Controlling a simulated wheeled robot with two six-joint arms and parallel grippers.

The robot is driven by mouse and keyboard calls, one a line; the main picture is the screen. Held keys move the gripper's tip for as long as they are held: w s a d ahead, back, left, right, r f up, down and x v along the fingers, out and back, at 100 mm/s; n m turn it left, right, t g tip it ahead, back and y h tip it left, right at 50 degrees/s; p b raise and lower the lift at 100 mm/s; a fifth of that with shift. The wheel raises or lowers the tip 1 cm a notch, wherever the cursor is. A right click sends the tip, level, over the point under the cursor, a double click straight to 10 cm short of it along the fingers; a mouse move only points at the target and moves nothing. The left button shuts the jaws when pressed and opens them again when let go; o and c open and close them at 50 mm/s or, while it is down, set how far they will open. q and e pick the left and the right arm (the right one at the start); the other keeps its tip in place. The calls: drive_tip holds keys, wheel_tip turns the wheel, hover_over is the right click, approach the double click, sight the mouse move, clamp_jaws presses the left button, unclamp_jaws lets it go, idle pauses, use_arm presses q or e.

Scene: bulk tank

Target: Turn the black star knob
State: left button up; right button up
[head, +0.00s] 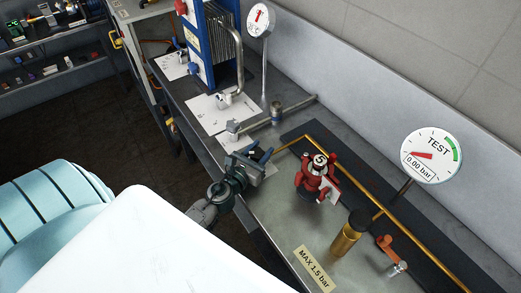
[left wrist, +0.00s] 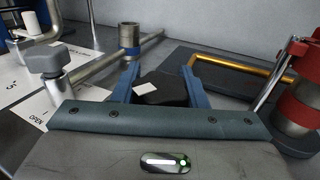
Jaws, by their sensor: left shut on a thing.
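The black star knob (left wrist: 163,90) shows in the left wrist view as a dark block with a white mark on top. It sits between the two blue fingers of my left gripper (left wrist: 160,82), which is shut on it. In the head view my left gripper (head: 262,156) is at the near edge of the bench, beside the end of the brass pipe. There the gripper mostly hides the knob. My right gripper is not in view.
A red valve body tagged 5 (head: 317,180) stands to the right of the gripper. A brass cylinder with a black cap (head: 347,238) and a TEST gauge (head: 432,155) reading 0.00 bar are farther right. A grey knob (left wrist: 46,60) stands left over a printed card.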

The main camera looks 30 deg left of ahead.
use_arm(q)
drive_tip(key=shift+y, duration=0.3)
idle(0.4)
drive_tip(key=o, duration=1)
drive_tip(key=shift+s+f, duration=0.1)
drive_tip(key=shift+s, duration=0.2)
drive_tip(key=s+b, duration=0.4)
drive_tip(key=s, duration=0.5)
drive_tip(key=shift+s+d+f+b, duration=0.1)
drive_tip(key=shift+s+b, duration=0.05)
drive_tip(key=shift+b, duration=0.15)
drive_tip(key=shift+s+r, duration=0.2)
drive_tip(key=shift+s, duration=0.25)
drive_tip(key=shift+n, duration=0.3)
